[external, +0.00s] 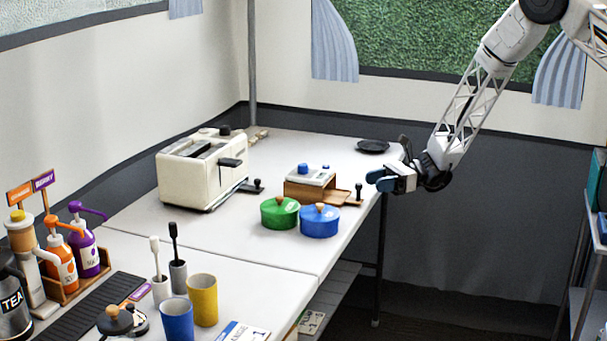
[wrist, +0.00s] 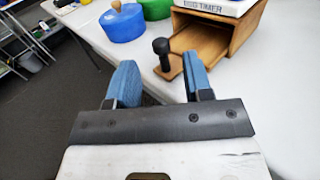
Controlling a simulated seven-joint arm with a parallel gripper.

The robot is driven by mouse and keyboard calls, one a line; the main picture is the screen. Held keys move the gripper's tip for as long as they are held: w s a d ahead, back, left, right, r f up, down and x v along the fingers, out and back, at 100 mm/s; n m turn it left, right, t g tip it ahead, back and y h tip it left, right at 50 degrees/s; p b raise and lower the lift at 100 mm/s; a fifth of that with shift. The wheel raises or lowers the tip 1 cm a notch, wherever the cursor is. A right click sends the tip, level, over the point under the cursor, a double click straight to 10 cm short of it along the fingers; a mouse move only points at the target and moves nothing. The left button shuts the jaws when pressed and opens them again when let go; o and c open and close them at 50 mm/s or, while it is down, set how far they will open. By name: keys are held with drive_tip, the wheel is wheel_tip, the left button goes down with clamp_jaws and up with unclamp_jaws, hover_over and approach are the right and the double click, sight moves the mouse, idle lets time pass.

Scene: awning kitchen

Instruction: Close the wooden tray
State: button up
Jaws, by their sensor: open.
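The wooden tray (external: 343,199) sticks out of the right side of a small wooden box (external: 302,191) on the white table. A black knob (external: 358,190) stands upright on its outer end. In the wrist view the tray (wrist: 197,42) is pulled out of the box (wrist: 236,28), with the knob (wrist: 161,47) on its near end. My gripper (external: 376,180) is open and empty, just right of the knob, near the table's right edge. In the wrist view its blue fingers (wrist: 160,88) are spread, with the knob beyond and between them, apart from both.
A green pot (external: 279,213) and a blue pot (external: 320,221) stand in front of the box. A white toaster (external: 200,168) is to the left. A dark plate (external: 372,146) lies behind. Beyond the table's right edge is open space.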

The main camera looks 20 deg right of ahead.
drive_tip(key=shift+c, duration=0.3)
drive_tip(key=shift+d, duration=0.1)
drive_tip(key=c, duration=0.4)
drive_tip(key=shift+d+r+m, duration=0.1)
drive_tip(key=shift+m, duration=0.2)
drive_tip(key=c, duration=0.3)
drive_tip(key=shift+s+d+m, duration=0.15)
drive_tip(key=shift+m, duration=0.25)
clamp_jaws()
drive_tip(key=s+d+r+m+t+h, duration=0.1)
drive_tip(key=s+d+m, duration=0.5)
drive_tip(key=m, duration=1.3)
drive_tip(key=shift+s+d+t, duration=0.2)
drive_tip(key=shift+d+t, duration=0.6)
drive_tip(key=shift+d, duration=0.55)
drive_tip(key=shift+r, duration=0.1)
